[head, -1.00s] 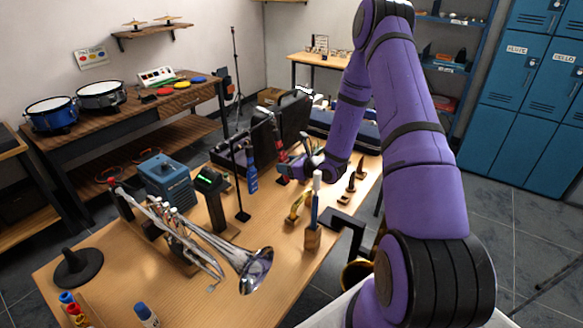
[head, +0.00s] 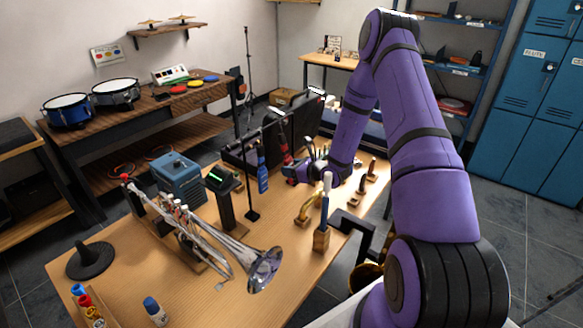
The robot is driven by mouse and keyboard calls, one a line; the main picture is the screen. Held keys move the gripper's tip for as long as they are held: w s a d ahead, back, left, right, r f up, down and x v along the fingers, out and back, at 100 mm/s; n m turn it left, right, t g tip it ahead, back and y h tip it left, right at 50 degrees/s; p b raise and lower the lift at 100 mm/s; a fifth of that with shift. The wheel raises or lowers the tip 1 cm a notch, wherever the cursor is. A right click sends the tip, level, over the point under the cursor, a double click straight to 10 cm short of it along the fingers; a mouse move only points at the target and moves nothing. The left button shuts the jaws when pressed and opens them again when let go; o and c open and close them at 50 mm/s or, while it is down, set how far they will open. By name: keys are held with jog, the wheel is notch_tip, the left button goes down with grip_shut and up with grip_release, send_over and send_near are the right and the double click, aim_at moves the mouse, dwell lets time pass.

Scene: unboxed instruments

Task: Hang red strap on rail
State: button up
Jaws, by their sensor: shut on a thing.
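The red strap (head: 284,148) hangs upright near the right end of the rail (head: 268,127), a dark bar on a thin post with a flat base on the table. A blue strap (head: 262,172) hangs from the rail to the left of the red one. My gripper (head: 291,171) is at the lower part of the red strap and shut on it; its fingers are small and partly hidden by my wrist. I cannot tell whether the red strap's top is on the bar or just beside it.
A silver trumpet (head: 225,248) and a dark upright device with a green display (head: 222,185) stand left of the rail. An open black case (head: 305,125) lies behind. A wooden holder with a blue brush (head: 322,238) and small wooden stands are at the right edge.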

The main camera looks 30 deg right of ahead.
jog(key=o, duration=0.9)
jog(key=shift+o, duration=0.2)
